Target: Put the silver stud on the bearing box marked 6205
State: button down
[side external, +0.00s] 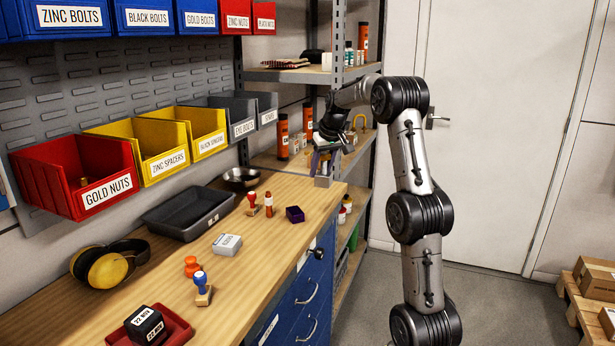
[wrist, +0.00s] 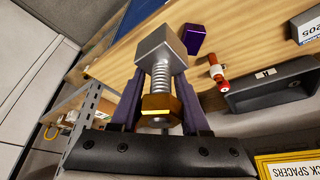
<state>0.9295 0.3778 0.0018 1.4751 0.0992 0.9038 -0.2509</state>
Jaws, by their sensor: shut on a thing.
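My gripper (side external: 322,150) is at the far end of the bench, beside the shelf rack. Its fingers (wrist: 168,105) are shut on a silver stud (wrist: 160,60), which has a blocky silver head, a threaded shank and a gold hex nut near the jaws. The stud's grey head (side external: 323,181) points down in the side view, by the bench's far edge; I cannot tell if it touches anything. A pale box (side external: 228,244) lies mid-bench, its marking unreadable there. A white and blue box (wrist: 308,28) at the wrist view's right edge shows an upside-down, cut-off number that appears to be 6205.
A dark tray (side external: 190,213), a blue stamp (side external: 203,289) and a red tray (side external: 178,324) with a black block stand further along. Bare wood surrounds the pale box.

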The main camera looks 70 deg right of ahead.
jog(key=shift+s+a+r, duration=0.15)
jog(key=shift+a+f+n, duration=0.2)
jog(key=shift+a+n, duration=0.1)
jog(key=shift+a, duration=0.3)
jog(key=shift+a+f+n, duration=0.15)
jog(key=shift+a+n, duration=0.15)
jog(key=shift+a, duration=0.25)
jog(key=w+a+r+n+t+y, duration=0.1)
jog(key=w+a+r+n+y, duration=0.2)
jog(key=a, duration=1)
jog(key=w+a+r+n, duration=0.1)
jog(key=w+a+n, duration=0.25)
jog(key=a, duration=0.95)
send_over(221, 239)
jog(key=s, duration=0.1)
jog(key=shift+n, duration=0.35)
notch_tip(221, 239, down, 8)
jog(key=shift+a+f, duration=0.1)
jog(key=shift+f, duration=0.05)
jog(key=shift+w+f, duration=0.45)
jog(key=shift+f, duration=0.15)
jog(key=shift+w+d+f, duration=0.1)
jog(key=shift+d+f, duration=0.1)
jog(key=shift+f, duration=1.4)
jog(key=shift+f, duration=0.1)
